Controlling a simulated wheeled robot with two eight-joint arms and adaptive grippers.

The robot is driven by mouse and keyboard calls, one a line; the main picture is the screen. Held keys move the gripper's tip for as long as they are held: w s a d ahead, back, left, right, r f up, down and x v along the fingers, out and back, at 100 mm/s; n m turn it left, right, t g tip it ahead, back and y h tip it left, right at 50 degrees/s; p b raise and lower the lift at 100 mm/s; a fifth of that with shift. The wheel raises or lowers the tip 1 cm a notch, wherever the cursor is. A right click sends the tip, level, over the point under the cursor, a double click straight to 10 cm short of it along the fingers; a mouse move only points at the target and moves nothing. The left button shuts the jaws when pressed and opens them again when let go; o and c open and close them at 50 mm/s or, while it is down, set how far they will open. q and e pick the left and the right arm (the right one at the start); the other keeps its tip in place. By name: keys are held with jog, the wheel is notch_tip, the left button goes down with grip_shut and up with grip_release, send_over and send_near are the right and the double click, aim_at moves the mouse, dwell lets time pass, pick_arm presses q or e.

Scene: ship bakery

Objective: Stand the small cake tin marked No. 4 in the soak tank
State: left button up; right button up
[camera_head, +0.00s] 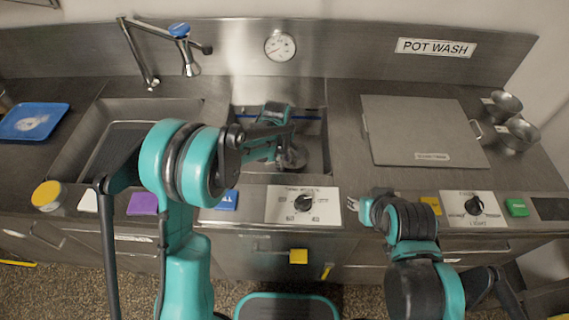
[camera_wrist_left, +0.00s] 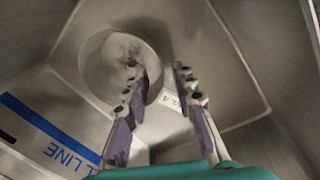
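A small round grey tin (camera_wrist_left: 97,72) is in the soak tank (camera_head: 314,130), its round open mouth facing the wrist camera. A white label ending in 4 (camera_wrist_left: 169,100) shows beside its rim, partly hidden. In the head view the tin (camera_head: 296,161) is a dark round shape below my left gripper. My left gripper (camera_wrist_left: 155,68) reaches down into the tank, fingers apart; one finger overlaps the tin's mouth, the other is outside the rim. A gap shows between fingers and wall. My right gripper (camera_head: 353,205) hovers near the counter's front edge; its opening is unclear.
A blue FILL LINE strip (camera_wrist_left: 50,135) marks the tank wall. A sink (camera_head: 140,111) and tap (camera_head: 150,82) stand left. A grey lid or board (camera_head: 425,130) and bowls (camera_head: 505,103) are right. The front panel carries a dial (camera_head: 304,203) and colored blocks.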

pick_arm(q)
jog(key=s+a+r+m+t+p, duration=0.1)
jog(key=s+a+r+m, duration=0.2)
jog(key=s+a+r, duration=0.45)
jog(key=s+a+r+m+t+p, duration=0.1)
jog(key=s+a+r+m+t, duration=0.2)
jog(key=r, duration=0.8)
jog(key=s+a+m+t, duration=0.1)
jog(key=s+a+m, duration=0.1)
jog(key=s, duration=0.4)
jog(key=s+a+m, duration=0.2)
jog(key=s+m, duration=0.2)
jog(key=s, duration=0.3)
jog(key=shift+s+a+r+t+y, duration=0.15)
jog(key=shift+a+r+t+y, duration=0.1)
jog(key=shift+t+y, duration=0.15)
